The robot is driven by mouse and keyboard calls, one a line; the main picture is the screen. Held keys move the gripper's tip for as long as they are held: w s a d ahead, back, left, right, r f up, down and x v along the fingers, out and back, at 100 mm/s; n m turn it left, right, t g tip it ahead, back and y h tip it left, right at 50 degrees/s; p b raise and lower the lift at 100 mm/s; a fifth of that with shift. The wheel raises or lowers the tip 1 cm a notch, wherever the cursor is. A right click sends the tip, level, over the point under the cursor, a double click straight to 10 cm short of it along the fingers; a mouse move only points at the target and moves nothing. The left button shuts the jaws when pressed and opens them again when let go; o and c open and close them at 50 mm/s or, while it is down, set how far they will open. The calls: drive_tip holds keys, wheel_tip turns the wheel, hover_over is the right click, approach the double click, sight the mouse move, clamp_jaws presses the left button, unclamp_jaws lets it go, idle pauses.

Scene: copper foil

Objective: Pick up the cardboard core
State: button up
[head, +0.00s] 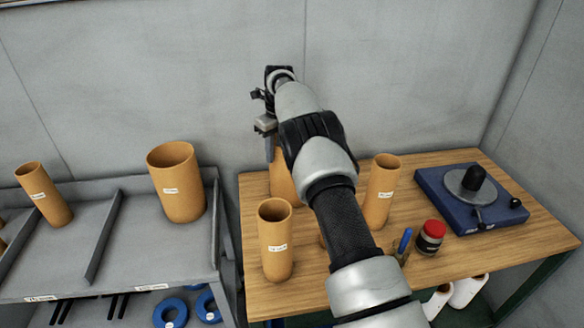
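Several orange-brown cardboard cores with white labels stand upright. On the wooden table, one core (276,250) is at the front left and another (379,195) is right of my arm. A third core (281,184) stands behind, partly hidden by my arm. My gripper (271,150) points down at the top of this third core. I cannot tell whether it touches the core or whether its fingers are open. On the grey shelf are a wide core (178,190) and a narrower core (46,198).
The wooden table (447,255) also holds a blue device (478,215) with a round plate, a red-lidded jar (430,237) and a blue-handled tool (403,245). The grey shelf (140,245) has raised dividers. Blue rings (170,312) and white rolls (468,291) lie below. A wall stands close behind.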

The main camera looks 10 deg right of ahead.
drive_tip(key=f, duration=0.4)
drive_tip(key=shift+w+a+f, duration=0.15)
drive_tip(key=shift+w, duration=0.1)
clamp_jaws()
idle(1.1)
